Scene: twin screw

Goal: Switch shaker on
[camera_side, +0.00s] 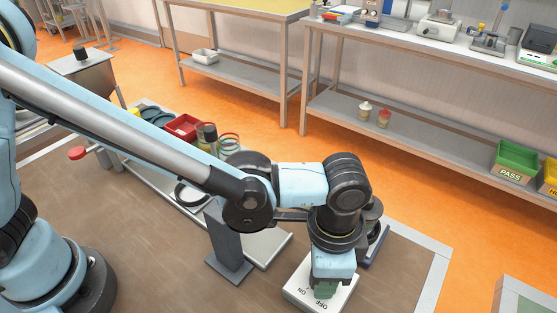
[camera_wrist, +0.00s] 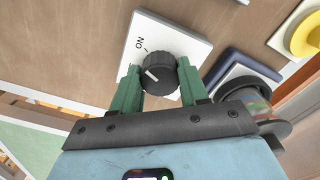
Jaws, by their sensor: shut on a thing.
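The switch is a white box (camera_side: 293,283) on the brown table in the side view, with ON and OFF printed on top. In the wrist view its white plate (camera_wrist: 190,45) carries a round black ribbed knob (camera_wrist: 158,70) with a white pointer line on its face. The ON label and its tick are above and left of the knob; the pointer line is not in line with that tick. My gripper (camera_wrist: 158,86) has its green fingers on either side of the knob, shut on it. In the side view my gripper (camera_side: 325,288) points down onto the box and hides the knob. I cannot tell which thing is the shaker.
A dark grey post (camera_side: 229,240) stands left of the box. A dark blue-edged object (camera_wrist: 240,68) lies close beside the plate, with a yellow round thing (camera_wrist: 305,36) beyond it. A red tray (camera_side: 183,127) is farther back. Bare table lies left of the post.

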